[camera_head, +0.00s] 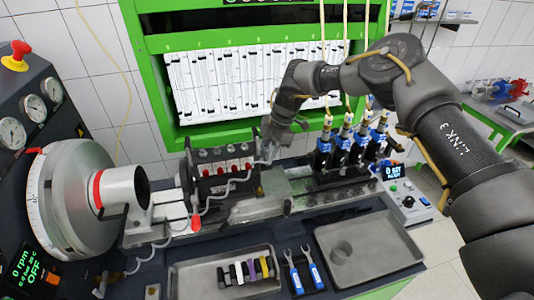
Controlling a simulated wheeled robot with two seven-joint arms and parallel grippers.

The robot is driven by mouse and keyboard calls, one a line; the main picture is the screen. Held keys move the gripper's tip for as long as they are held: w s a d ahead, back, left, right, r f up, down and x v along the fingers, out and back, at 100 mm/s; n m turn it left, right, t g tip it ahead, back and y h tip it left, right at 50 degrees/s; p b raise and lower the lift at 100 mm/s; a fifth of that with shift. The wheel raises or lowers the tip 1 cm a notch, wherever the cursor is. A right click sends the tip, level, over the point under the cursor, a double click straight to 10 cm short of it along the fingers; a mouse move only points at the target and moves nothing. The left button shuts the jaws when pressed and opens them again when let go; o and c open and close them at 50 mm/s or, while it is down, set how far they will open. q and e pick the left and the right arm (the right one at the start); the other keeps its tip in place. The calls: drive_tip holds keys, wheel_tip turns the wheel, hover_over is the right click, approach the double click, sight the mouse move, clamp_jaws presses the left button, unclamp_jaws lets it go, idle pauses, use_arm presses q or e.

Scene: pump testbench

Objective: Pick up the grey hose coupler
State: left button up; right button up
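A row of small coloured pieces lies in the left metal tray (190,283) at the front of the bench. Black, whitish, yellow and purple pieces show there. A pale grey-white piece (240,272) stands in this row; it is too small to tell surely whether it is the grey hose coupler. My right gripper (267,156) points down over the middle of the bench, beside the pump with red fittings (228,168), well behind and above the tray. Its fingers are small and blend with the background, so their opening is unclear. My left gripper is out of view.
Two blue-handled wrenches (303,272) lie between the left tray and the right metal tray (390,240). Blue-and-black injectors with hoses (340,148) stand right of my gripper. A large drive wheel (75,195) fills the left. A thin cable loops over the front bench.

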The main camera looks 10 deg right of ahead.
clamp_jaws()
